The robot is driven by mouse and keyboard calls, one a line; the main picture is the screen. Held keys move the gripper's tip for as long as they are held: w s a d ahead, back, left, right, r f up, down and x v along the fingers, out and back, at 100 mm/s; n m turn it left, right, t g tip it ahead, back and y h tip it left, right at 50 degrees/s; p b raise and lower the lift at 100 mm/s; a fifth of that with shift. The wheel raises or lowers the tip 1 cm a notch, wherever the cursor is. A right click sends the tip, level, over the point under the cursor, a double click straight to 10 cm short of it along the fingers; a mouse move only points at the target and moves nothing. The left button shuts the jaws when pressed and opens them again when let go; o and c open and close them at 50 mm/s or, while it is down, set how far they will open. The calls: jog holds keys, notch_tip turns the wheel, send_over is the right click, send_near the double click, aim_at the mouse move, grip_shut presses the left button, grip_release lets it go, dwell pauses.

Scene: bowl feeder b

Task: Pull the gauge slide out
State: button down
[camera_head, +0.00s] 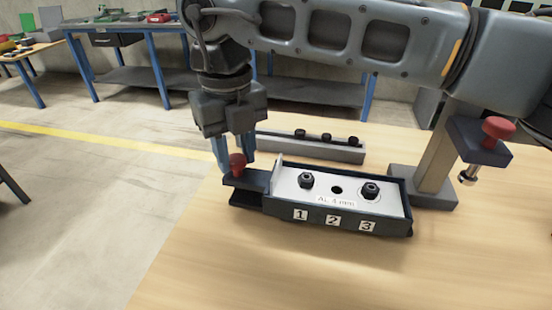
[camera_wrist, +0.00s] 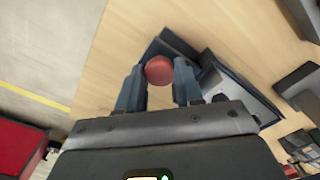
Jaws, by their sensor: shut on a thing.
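The gauge slide (camera_head: 246,180) is a dark block with a red knob (camera_head: 237,164) on top, at the left end of a dark fixture (camera_head: 325,222). My gripper (camera_head: 235,160) points down and is shut on the red knob. In the wrist view the knob (camera_wrist: 159,70) sits between the two blue-grey fingers. The fixture holds a pale plate (camera_head: 337,203) marked "AL 4 mm", with two black bolts and one dark open hole. Labels 1, 2 and 3 are on its front. Whether the slide still reaches inside the fixture is hidden.
A grey rail (camera_head: 310,150) with several black pieces lies behind the fixture. A stand (camera_head: 436,160) with another red knob (camera_head: 497,128) rises close on the right. The wooden table (camera_head: 330,275) is clear in front; its left edge is near the slide.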

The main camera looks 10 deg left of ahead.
jog(key=a, duration=0.7)
jog(key=shift+w, duration=0.15)
jog(key=shift+a+r, duration=0.1)
jog(key=c, duration=0.7)
grip_release()
jog(key=shift+c, duration=0.2)
notch_tip(320, 180, up, 8)
jog(key=shift+f+b, duration=0.2)
jog(key=shift+b, duration=0.15)
